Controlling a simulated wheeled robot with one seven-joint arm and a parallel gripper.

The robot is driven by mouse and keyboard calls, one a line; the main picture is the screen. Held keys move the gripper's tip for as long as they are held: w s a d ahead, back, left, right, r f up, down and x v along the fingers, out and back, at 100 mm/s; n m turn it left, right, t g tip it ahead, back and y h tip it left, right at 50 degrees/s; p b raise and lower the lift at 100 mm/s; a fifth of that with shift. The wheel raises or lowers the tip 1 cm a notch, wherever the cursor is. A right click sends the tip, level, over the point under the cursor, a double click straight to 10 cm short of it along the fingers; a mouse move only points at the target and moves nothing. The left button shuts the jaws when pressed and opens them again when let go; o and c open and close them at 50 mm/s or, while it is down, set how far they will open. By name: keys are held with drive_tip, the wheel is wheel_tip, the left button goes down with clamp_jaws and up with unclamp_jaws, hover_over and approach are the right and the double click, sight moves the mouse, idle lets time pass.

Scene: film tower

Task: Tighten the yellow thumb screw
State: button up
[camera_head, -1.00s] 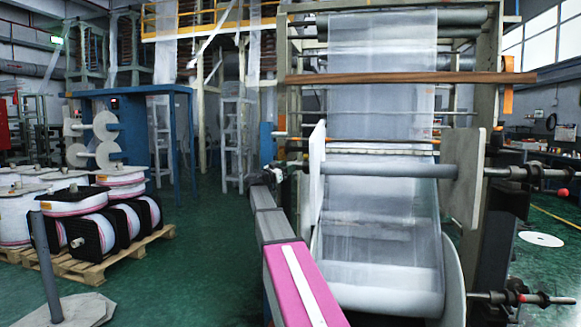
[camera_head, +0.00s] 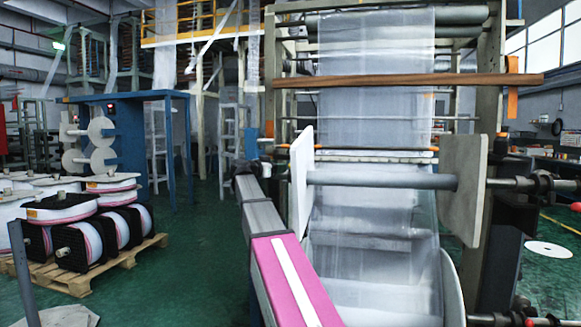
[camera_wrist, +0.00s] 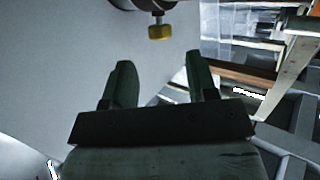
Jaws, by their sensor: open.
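The yellow thumb screw (camera_wrist: 160,32) shows in the wrist view at the top centre. It hangs below a dark shaft fitting (camera_wrist: 155,6) in front of a pale grey round plate (camera_wrist: 50,60). My gripper (camera_wrist: 160,72) is open, with its two dark fingers apart and nothing between them. The screw lies beyond the fingertips, roughly in line with the gap, and is not touched. In the head view neither my gripper nor the yellow screw can be made out.
In the head view a film machine (camera_head: 375,180) with clear web, rollers and side plates stands ahead. A pallet (camera_head: 80,280) with film reels is at the left. Green floor (camera_head: 190,240) is clear between them. My pink-topped arm link (camera_head: 290,280) reaches toward the machine.

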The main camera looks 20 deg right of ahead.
drive_tip(key=x, duration=0.7)
drive_tip(key=shift+c, duration=0.3)
drive_tip(key=c, duration=0.8)
